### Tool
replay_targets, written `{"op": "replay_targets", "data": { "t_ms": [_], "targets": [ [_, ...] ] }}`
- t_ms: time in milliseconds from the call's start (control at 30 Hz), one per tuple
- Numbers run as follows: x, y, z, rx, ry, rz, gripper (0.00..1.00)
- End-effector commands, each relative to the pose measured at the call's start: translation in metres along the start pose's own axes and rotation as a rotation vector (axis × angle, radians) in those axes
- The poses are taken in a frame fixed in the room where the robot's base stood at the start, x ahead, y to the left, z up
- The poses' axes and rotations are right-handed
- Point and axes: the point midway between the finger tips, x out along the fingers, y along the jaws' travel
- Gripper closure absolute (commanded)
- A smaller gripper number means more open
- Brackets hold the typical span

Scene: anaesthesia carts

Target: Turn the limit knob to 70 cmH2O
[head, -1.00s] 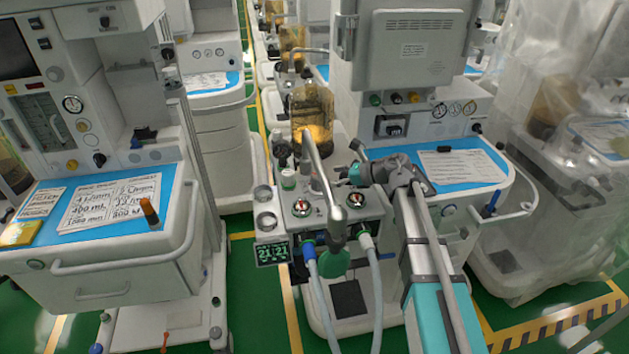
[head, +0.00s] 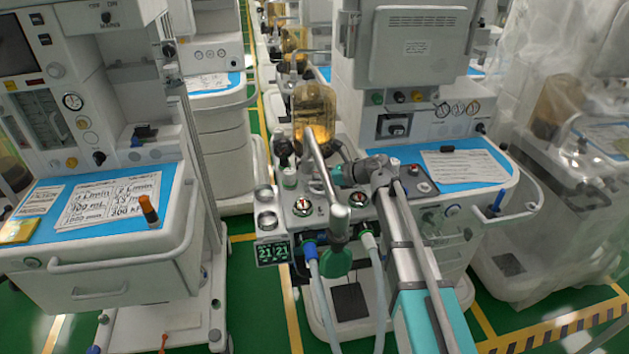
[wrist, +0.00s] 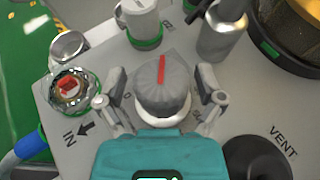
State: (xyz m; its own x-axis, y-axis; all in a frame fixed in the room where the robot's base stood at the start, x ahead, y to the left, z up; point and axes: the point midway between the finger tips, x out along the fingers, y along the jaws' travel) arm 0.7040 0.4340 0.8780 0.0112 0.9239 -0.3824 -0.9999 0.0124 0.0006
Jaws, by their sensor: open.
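The limit knob (wrist: 165,86) is a grey ribbed cap with a red pointer line on a white base, seen from above in the wrist view. Its red line points to the top of that picture. My gripper (wrist: 163,98) is open around the knob, one finger on each side; I cannot tell whether either touches it. Most scale markings around the knob are hidden by the fingers or too small to read. In the head view my gripper (head: 338,174) is over the absorber block behind a grey metal pipe (head: 322,165), and the knob cannot be made out there.
A clear-domed valve (wrist: 72,90) by the "IN" arrow stands left of the knob. A green-ringed white post (wrist: 143,22) and a metal post (wrist: 222,35) stand behind it. A black fitting (wrist: 257,158) by "VENT" is lower right. An amber canister (head: 314,105) stands behind.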

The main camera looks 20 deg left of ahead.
Motion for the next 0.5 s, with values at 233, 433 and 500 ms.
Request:
{"op": "replay_targets", "data": {
  "t_ms": [233,433,500],
  "targets": [
    [0.0141,-0.0005,-0.0005,0.000,0.000,-0.001,0.13],
    [0.0142,-0.0005,-0.0001,0.000,0.000,-0.002,0.13],
    [0.0140,-0.0005,-0.0001,0.000,0.000,-0.002,0.13]
  ]
}}
